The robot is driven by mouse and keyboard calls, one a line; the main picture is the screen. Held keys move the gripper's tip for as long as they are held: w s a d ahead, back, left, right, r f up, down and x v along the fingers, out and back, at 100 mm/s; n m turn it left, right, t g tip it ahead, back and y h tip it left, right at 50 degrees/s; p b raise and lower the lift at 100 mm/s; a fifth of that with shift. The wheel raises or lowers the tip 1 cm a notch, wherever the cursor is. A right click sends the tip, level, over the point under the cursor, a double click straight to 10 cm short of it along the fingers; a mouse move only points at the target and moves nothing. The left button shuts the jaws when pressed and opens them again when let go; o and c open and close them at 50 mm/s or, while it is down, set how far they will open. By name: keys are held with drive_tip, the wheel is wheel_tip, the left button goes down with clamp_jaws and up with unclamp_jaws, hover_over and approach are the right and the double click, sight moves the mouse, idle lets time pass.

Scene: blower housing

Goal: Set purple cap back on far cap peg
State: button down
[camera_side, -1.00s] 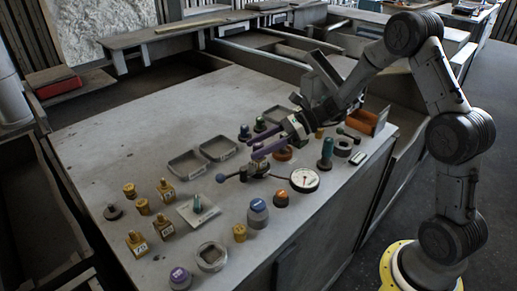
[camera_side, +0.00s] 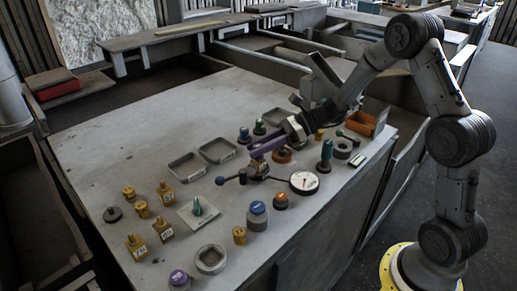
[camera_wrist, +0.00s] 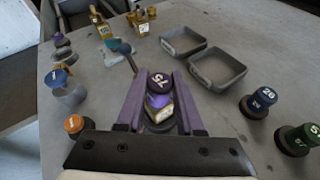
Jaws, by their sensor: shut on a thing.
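My gripper (camera_wrist: 158,92) has two long purple fingers. In the wrist view they are shut on a dark purple cap (camera_wrist: 158,79) with white digits on top. A shiny purple and pale yellow part (camera_wrist: 158,107) shows just under it, and I cannot tell whether they are joined. In the side view my gripper (camera_side: 254,152) is low over the bench, above the levered fitting, and hides the cap. A blue cap (camera_wrist: 265,95) and a green cap (camera_wrist: 302,134) sit on dark pegs to the right in the wrist view. I cannot tell which peg is the far one.
A levered fitting (camera_side: 255,172) and a dial gauge (camera_side: 304,182) stand close to my gripper. Two grey trays (camera_side: 188,166) lie behind it. Several brass fittings (camera_side: 166,195) and another purple-topped piece (camera_side: 178,277) stand to the left. Bare bench lies at the left rear.

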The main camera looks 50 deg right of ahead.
sight(259, 145)
drive_tip(key=shift+r, duration=0.45)
wheel_tip(259, 145, up, 2)
drive_tip(key=shift+s+r, duration=0.1)
drive_tip(key=shift+r, duration=0.1)
drive_tip(key=s+r, duration=0.9)
drive_tip(key=s, duration=0.4)
drive_tip(key=shift+s+d+r, duration=0.2)
drive_tip(key=shift+s+d, duration=0.2)
